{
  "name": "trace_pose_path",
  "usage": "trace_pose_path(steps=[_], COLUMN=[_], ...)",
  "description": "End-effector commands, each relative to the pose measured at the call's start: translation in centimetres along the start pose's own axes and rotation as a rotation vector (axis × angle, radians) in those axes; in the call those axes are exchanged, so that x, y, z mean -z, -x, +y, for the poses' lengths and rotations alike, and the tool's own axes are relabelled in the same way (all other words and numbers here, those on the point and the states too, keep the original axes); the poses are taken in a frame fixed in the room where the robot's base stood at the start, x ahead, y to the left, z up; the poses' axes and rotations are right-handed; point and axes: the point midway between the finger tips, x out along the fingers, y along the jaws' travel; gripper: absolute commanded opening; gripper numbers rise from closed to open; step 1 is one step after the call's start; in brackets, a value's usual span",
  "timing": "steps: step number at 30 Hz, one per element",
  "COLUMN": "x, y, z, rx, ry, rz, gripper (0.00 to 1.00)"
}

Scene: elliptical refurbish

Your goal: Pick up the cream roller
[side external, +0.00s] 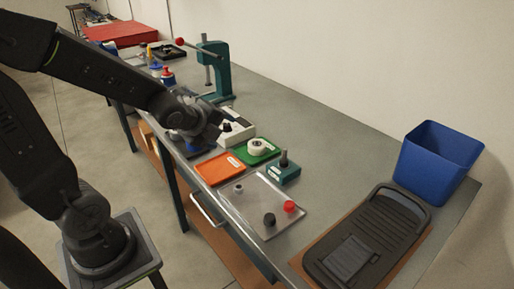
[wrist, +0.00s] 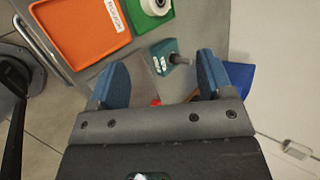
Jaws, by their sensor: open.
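A cream round piece with a centre hole, seemingly the cream roller (side external: 258,146), sits on the green tray (side external: 272,155). It also shows at the top edge of the wrist view (wrist: 155,4), partly cut off. My gripper (side external: 193,145) is left of it in the side view, above the bench. In the wrist view my gripper (wrist: 162,63) has its two blue fingers wide apart, with nothing held between them.
An orange tray (side external: 220,168) and a teal block with a dark post (side external: 284,170) flank the green tray. The metal tray (side external: 255,213) holds red and black knobs.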

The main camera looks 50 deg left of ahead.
Motion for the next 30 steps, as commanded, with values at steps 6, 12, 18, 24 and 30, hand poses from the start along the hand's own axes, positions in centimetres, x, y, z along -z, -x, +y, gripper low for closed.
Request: trace_pose_path(steps=[6, 12, 18, 24, 30], x=[-1.6, -2.1, -2.1, -1.9, -1.2], y=[-4.5, -6.8, -7.6, -8.6, -12.2], z=[1.6, 3.2, 4.3, 4.0, 2.8], rx=[0.125, 0.271, 0.376, 0.407, 0.407], ry=[-0.604, -1.085, -1.357, -1.424, -1.424], rz=[-0.002, -0.035, -0.089, -0.109, -0.108], gripper=[0.73, 0.73, 0.73, 0.73, 0.73])
